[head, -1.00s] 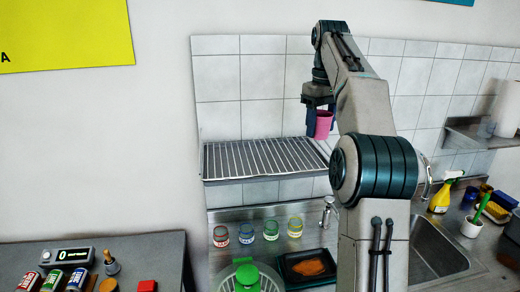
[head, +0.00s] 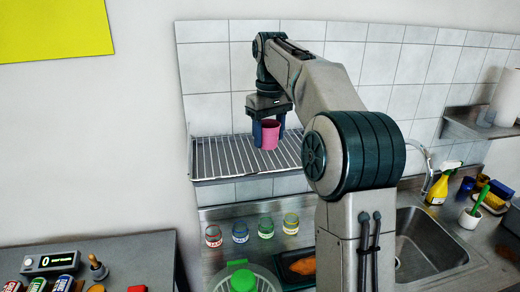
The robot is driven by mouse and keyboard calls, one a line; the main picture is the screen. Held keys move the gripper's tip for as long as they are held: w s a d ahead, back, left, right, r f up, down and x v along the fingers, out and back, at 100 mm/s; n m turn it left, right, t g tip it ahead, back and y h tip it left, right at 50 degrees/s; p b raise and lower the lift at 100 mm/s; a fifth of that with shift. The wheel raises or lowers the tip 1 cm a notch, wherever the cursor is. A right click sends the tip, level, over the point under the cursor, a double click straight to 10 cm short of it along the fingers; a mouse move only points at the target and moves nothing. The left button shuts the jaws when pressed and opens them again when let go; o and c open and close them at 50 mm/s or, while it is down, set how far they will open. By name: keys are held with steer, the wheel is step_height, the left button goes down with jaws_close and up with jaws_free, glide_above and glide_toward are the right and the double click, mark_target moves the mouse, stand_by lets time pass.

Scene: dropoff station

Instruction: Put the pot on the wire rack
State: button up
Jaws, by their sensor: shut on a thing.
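The pot (head: 270,136) is small and pink, and upright between the fingers of my gripper (head: 268,132). My gripper points down and is shut on the pot. The wire rack (head: 222,158) is a wall shelf of metal bars in front of the tiles. The pot shows in front of the right half of the rack. I cannot tell whether its base touches the bars. My arm hides the rack's right end.
Below the rack, several small jars with coloured labels (head: 240,233) stand on the steel counter, near a green-lidded container (head: 243,281) and a black tray (head: 290,272). The sink (head: 425,245) and a yellow spray bottle (head: 440,186) are at right. The rack's left part is bare.

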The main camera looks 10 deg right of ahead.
mark_target(265, 149)
steer(key=shift+a+f, duration=0.35)
steer(key=shift+a, duration=0.15)
steer(key=shift+f+p, duration=0.3)
steer(key=shift+f, duration=1.65)
steer(key=shift+f, duration=0.1)
steer(key=o, duration=1.1)
steer(key=shift+c, duration=0.2)
